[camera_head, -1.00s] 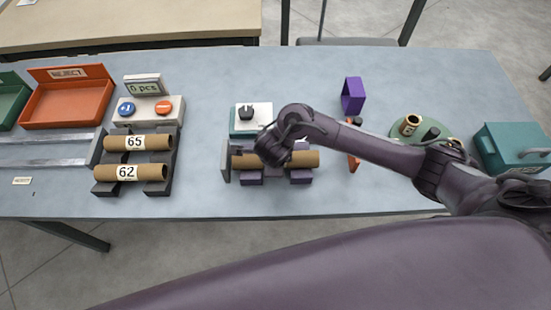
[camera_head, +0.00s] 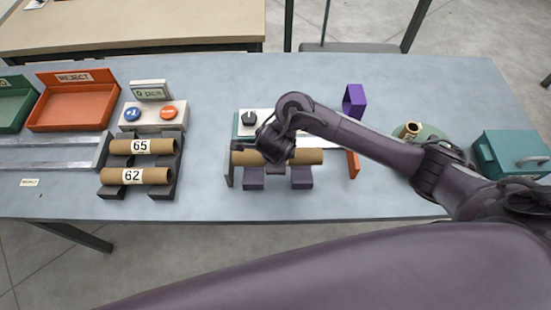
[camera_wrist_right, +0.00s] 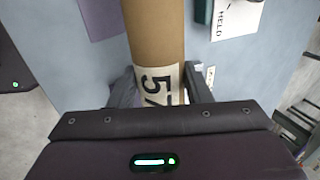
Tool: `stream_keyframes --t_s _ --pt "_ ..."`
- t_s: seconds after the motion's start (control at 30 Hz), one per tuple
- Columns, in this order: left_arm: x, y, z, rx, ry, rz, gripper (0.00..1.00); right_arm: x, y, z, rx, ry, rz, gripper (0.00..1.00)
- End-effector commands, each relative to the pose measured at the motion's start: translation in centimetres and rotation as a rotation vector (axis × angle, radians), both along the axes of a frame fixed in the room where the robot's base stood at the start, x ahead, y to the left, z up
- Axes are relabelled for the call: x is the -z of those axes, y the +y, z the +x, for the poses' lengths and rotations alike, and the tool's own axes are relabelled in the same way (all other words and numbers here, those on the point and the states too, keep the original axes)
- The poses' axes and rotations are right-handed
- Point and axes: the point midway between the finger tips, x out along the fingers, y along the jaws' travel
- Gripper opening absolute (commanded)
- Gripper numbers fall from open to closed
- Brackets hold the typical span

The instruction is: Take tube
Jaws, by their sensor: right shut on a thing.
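A brown cardboard tube (camera_head: 308,157) lies level across the purple cradle blocks in the middle of the table. My right gripper (camera_head: 272,158) is around its middle, shut on it. In the right wrist view the tube (camera_wrist_right: 154,30) runs up between the fingers of my right gripper (camera_wrist_right: 160,90), with a white label that reads 57, partly hidden. The tube seems slightly above the cradle (camera_head: 300,182). Two other tubes, labelled 65 (camera_head: 160,146) and 62 (camera_head: 155,176), rest on a dark rack at the left. My left gripper is not in view.
A teal box with a black knob (camera_head: 248,118) stands right behind the cradle. A counter box with blue and orange buttons (camera_head: 150,124), an orange reject tray (camera_head: 75,122) and metal rails are at the left. A purple block (camera_head: 354,100) and teal box (camera_head: 515,153) are at the right.

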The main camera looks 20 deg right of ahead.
Motion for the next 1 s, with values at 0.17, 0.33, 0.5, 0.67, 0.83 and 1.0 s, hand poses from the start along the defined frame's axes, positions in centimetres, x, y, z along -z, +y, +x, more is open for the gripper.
stream_keyframes --t_s 0.17,0.33,0.5,0.67,0.83,1.0 --pt "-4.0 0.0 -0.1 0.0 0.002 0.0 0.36 -5.1 0.0 0.1 -0.001 -0.004 -0.001 0.21" --pt "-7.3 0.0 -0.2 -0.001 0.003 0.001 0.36 -8.7 0.0 0.1 -0.001 -0.004 -0.001 0.21" --pt "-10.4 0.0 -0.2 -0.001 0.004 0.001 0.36 -12.2 -0.1 0.1 -0.002 -0.005 -0.002 0.21" --pt "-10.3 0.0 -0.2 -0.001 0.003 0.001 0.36 -13.2 0.4 0.3 -0.011 -0.012 0.004 0.21" --pt "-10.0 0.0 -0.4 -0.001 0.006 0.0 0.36 -14.2 0.6 0.3 -0.014 -0.013 0.008 0.21" --pt "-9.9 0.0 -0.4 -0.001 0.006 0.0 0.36 -14.8 0.3 0.2 -0.008 -0.008 0.004 0.21"
